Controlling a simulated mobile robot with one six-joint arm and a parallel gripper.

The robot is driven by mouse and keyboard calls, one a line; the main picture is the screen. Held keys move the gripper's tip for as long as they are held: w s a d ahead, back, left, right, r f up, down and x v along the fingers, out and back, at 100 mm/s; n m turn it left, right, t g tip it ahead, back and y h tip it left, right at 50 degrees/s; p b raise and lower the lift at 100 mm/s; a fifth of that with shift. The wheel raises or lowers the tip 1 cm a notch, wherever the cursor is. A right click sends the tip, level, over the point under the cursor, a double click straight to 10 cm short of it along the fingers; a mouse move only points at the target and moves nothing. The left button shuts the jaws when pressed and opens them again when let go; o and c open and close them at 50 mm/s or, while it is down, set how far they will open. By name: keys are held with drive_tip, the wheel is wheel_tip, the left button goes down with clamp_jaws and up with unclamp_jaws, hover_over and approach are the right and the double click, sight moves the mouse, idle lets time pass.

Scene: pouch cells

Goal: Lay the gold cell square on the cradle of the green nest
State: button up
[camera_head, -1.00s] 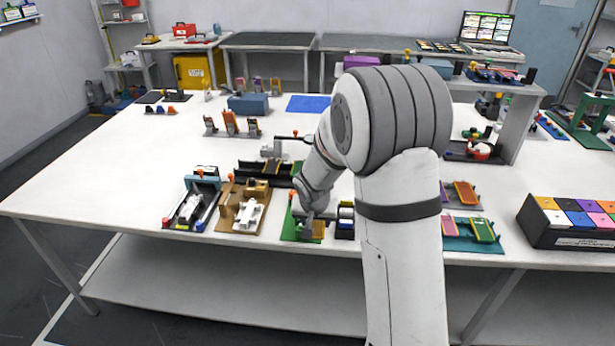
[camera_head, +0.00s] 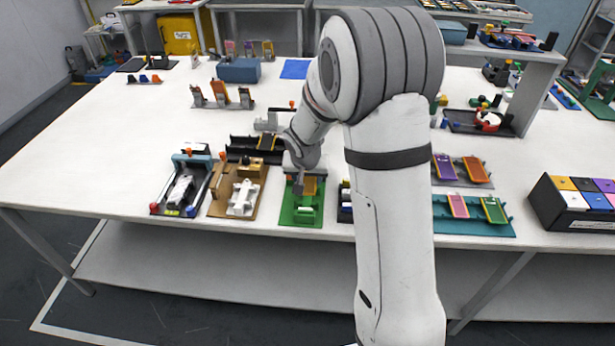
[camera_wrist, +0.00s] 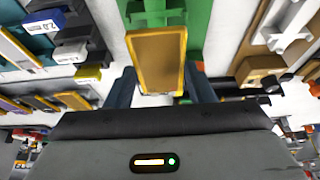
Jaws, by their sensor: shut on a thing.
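The gold cell (camera_wrist: 157,58) is a flat gold-brown plate with a brighter yellow rim. It sits between the two dark fingers of my gripper (camera_wrist: 160,86), which is shut on it. In the head view the cell (camera_head: 311,186) is at the far part of the green nest (camera_head: 302,216), beside my gripper (camera_head: 299,186). The green nest also shows behind the cell in the wrist view (camera_wrist: 200,22). A pale block stands on the nest's near part. My gripper and the cell hide much of the cradle; I cannot tell whether the cell touches it.
A brown fixture (camera_head: 221,202) with white parts stands just left of the nest, and a blue-and-black fixture (camera_head: 163,195) beyond it. A black tray (camera_head: 240,153) lies behind. A teal board (camera_head: 470,228) with coloured cells and a black rack (camera_head: 548,205) are at right.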

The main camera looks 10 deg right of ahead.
sight(307, 186)
drive_tip(key=shift+f, duration=0.2)
wheel_tip(307, 186, down, 4)
drive_tip(key=b, duration=0.5)
drive_tip(key=shift+s+f, duration=0.1)
drive_tip(key=shift+f, duration=0.1)
drive_tip(key=o, duration=1)
drive_tip(key=shift+r, duration=0.1)
drive_tip(key=shift+r+p, duration=1.85)
drive_tip(key=shift+r, duration=1.6)
